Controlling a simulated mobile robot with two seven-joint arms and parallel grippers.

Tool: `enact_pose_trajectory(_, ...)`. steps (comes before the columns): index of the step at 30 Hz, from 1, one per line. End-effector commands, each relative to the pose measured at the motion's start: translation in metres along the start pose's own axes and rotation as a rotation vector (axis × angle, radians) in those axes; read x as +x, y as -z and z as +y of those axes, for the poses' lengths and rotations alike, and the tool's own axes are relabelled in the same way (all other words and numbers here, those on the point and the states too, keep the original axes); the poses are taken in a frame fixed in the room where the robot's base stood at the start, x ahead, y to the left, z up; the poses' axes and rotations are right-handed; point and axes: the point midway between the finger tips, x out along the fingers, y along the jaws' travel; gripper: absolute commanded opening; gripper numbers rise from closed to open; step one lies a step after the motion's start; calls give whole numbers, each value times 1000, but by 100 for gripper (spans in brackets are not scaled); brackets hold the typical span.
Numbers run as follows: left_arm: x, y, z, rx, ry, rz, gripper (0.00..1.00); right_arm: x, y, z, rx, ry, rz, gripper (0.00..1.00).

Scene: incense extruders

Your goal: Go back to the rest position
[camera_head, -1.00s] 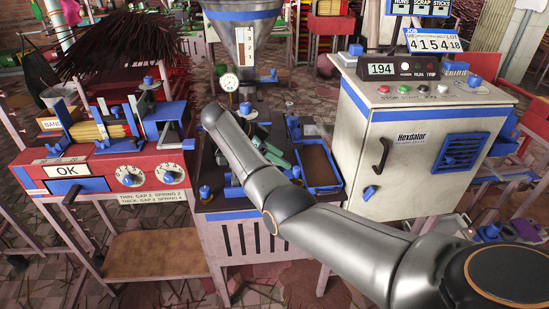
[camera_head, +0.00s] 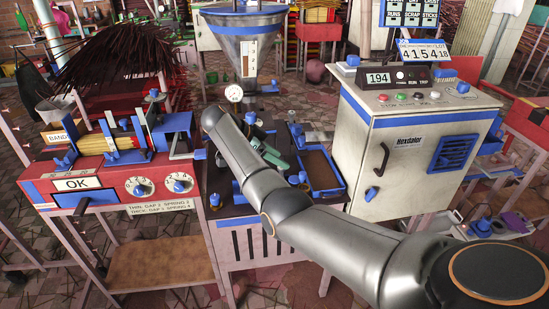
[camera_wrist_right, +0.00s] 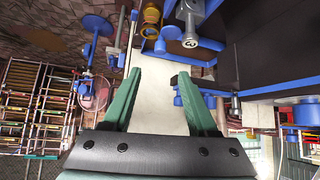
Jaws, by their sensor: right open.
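My right arm reaches across the head view from the lower right to the middle. Its gripper (camera_head: 275,157), with green fingers, is partly hidden behind the arm, over the dark-topped extruder bench (camera_head: 222,180). In the right wrist view the two green fingers (camera_wrist_right: 160,90) stand wide apart with nothing between them. A pale strip of surface shows behind the gap, and blue and metal fittings (camera_wrist_right: 190,40) lie beyond the fingertips. My left gripper is not in view.
A red banding machine (camera_head: 105,195) with an OK plate stands at left. A white cabinet (camera_head: 400,175) stands at right, with a counter (camera_head: 397,77) on top.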

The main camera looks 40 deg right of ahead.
Motion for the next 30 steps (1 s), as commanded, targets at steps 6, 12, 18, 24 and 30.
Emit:
enact_pose_trajectory(6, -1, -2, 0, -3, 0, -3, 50, 0, 0, 0, 0, 0, 0, 59)
enact_pose_trajectory(12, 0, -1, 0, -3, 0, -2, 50, 0, 0, 0, 0, 0, 0, 59)
enact_pose_trajectory(18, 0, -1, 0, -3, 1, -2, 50, 2, -2, 1, -6, 1, -1, 59)
enact_pose_trajectory(24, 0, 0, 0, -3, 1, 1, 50, 30, -33, 16, -153, 43, -34, 59)
enact_pose_trajectory(30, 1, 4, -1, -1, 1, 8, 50, 70, -88, 57, -469, 163, -97, 59)
